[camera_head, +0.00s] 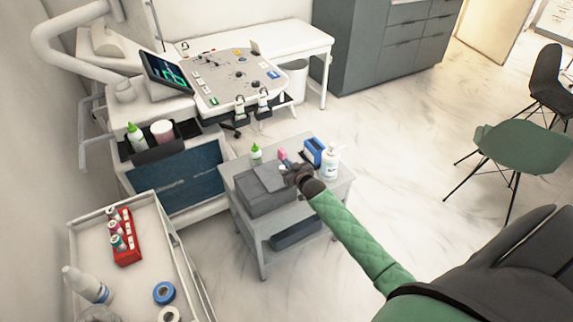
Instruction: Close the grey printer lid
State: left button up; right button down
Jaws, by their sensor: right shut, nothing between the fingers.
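The grey printer (272,201) stands on a small grey table (246,230) in the middle of the view. Its lid (269,178) is a grey panel on its top that looks raised and tilted; how far it stands open is hard to tell. My right gripper (287,170) is shut and empty at the right edge of the lid, very close to it. I cannot tell whether it touches the lid. My right arm comes in from the lower right. My left gripper is not in view.
A green-capped bottle (256,154), a blue box (313,151) and a white pump bottle (331,162) crowd the table behind and right of the printer. A white cart (150,267) stands at lower left, an ultrasound machine (235,80) behind. Floor at right is clear up to the green chair (522,143).

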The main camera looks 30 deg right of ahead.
jog(key=shift+s, duration=0.7)
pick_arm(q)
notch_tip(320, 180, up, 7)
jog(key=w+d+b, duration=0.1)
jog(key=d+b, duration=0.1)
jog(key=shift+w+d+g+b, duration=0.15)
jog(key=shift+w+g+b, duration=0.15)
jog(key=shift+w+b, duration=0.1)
pick_arm(e)
jog(key=s+r, duration=0.1)
jog(key=s, duration=0.6)
jog(key=shift+d+r, duration=0.15)
jog(key=shift+r, duration=0.1)
